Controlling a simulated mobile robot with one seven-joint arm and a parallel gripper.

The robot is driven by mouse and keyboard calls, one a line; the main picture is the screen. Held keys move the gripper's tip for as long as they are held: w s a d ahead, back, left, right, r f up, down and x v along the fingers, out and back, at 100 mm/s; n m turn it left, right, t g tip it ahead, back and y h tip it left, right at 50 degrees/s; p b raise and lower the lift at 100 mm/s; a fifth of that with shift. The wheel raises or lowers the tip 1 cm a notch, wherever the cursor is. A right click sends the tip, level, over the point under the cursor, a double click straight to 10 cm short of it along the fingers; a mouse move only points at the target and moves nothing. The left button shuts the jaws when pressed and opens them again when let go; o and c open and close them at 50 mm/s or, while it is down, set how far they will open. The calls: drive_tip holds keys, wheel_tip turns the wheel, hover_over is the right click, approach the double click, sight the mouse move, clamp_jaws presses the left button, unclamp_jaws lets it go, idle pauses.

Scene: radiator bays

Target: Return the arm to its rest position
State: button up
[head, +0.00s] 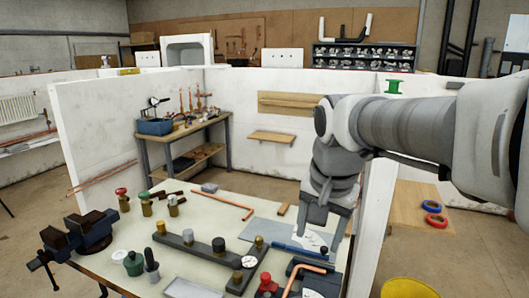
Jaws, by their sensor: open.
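My arm comes in from the right edge of the head view and bends down at the elbow over the right part of the workbench (185,208). My gripper (318,240) points downward above the bench, its two fingers apart and nothing between them. Below and around the fingers are a grey sheet (262,230), a blue bar (294,248) and a pale piece that is partly hidden. Whether the fingertips touch anything cannot be told.
A vise (82,235), valves with coloured caps (122,198), a dark manifold with a gauge (205,250) and bent copper pipes (235,205) crowd the bench. White partitions (110,120) stand around it. Red and blue tape rolls (436,219) lie at right, a yellow bucket (408,288) below.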

drive_tip(key=s+d+f+n+t, duration=0.1)
drive_tip(key=s+d+f+n, duration=0.1)
drive_tip(key=s, duration=0.5)
drive_tip(key=s+d+f+n+t, duration=0.1)
drive_tip(key=s+d+f+n, duration=0.1)
drive_tip(key=s+n, duration=0.2)
drive_tip(key=s, duration=0.3)
drive_tip(key=shift+d+f, duration=0.2)
drive_tip(key=shift+f, duration=0.2)
